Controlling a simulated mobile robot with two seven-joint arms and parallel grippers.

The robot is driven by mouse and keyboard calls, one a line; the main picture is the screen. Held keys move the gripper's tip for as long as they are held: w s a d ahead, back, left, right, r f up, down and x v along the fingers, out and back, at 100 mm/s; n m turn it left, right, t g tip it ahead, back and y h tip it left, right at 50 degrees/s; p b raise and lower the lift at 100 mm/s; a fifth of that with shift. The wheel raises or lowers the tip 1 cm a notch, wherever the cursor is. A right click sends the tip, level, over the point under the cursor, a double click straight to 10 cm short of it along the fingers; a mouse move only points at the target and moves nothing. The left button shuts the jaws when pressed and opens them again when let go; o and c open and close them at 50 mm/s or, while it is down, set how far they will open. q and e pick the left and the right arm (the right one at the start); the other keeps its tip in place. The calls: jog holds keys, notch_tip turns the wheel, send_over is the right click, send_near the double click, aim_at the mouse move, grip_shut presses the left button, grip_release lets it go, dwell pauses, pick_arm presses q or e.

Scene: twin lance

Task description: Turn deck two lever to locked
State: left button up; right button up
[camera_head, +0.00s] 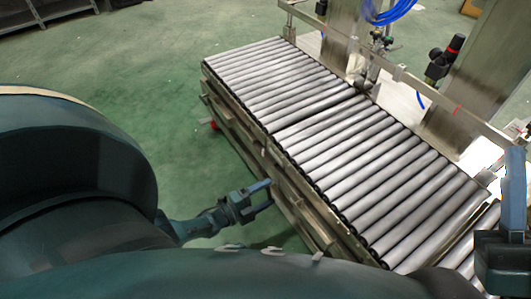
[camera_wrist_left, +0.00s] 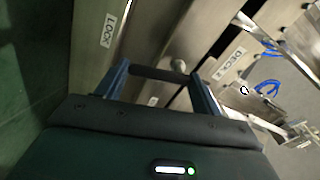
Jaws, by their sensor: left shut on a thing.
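My left gripper (camera_head: 262,195) is at the side frame of the roller conveyor, low at its near left edge. In the left wrist view my left gripper (camera_wrist_left: 160,78) has its two fingers at the ends of a dark bar, which appears to be the deck two lever (camera_wrist_left: 158,72). The gripper is shut on it. A round metal knob (camera_wrist_left: 178,65) shows just behind the bar. A white label reading LOCK (camera_wrist_left: 108,30) is on the metal panel to the left. A label reading DECK (camera_wrist_left: 229,63) is to the right; its number is unclear.
The roller conveyor (camera_head: 290,125) runs diagonally through the head view, its rollers bare. My right gripper (camera_head: 512,190) shows partly at the right edge. Metal posts and blue hoses (camera_head: 392,12) stand behind the conveyor. Open green floor (camera_head: 150,75) lies to the left.

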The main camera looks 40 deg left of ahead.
pick_arm(q)
jog(key=shift+a+f+m, duration=0.1)
jog(key=shift+a+m, duration=0.05)
jog(key=shift+m, duration=0.55)
jog(key=shift+a+m, duration=0.15)
jog(key=shift+m, duration=0.55)
jog(key=o, duration=1)
jog(key=shift+w, duration=0.1)
jog(key=p+v, duration=0.1)
jog(key=v, duration=1.2)
pick_arm(e)
jog(key=f+m+h, duration=0.1)
jog(key=m+h, duration=0.1)
jog(key=shift+w+a+f+m+t+h, duration=0.1)
jog(key=shift+w+f+m+t+h, duration=0.2)
jog(key=shift+w+f+t+h, duration=0.1)
pick_arm(q)
jog(key=shift+a, duration=0.1)
pick_arm(e)
jog(key=shift+s+r, duration=0.15)
